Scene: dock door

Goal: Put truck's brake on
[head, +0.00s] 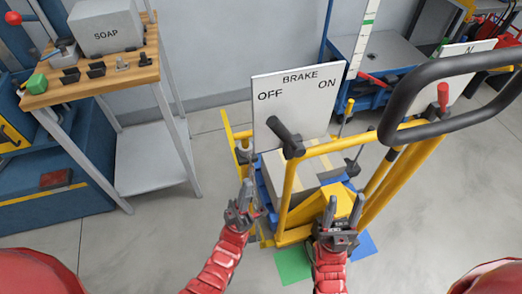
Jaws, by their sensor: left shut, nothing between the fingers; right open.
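The truck (290,190) has a yellow tube frame and a black loop handle (400,95). A white brake sign (297,88) stands on it, with OFF at its left and ON at its right. In front of the sign is a black brake lever (284,136); its grip leans up and left, toward the OFF side. My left gripper (246,188) is shut and empty, left of the truck frame and below the lever. My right gripper (343,203) is open and empty in front of the frame's lower part. Neither gripper appears to touch the lever.
A wooden-topped stand (100,70) with a soap box (105,27) and small switches is at the left. A carton (318,160) lies inside the truck frame. A second white plate (462,68) and a red-gripped lever (443,96) are at the right. Green and blue floor patches lie below.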

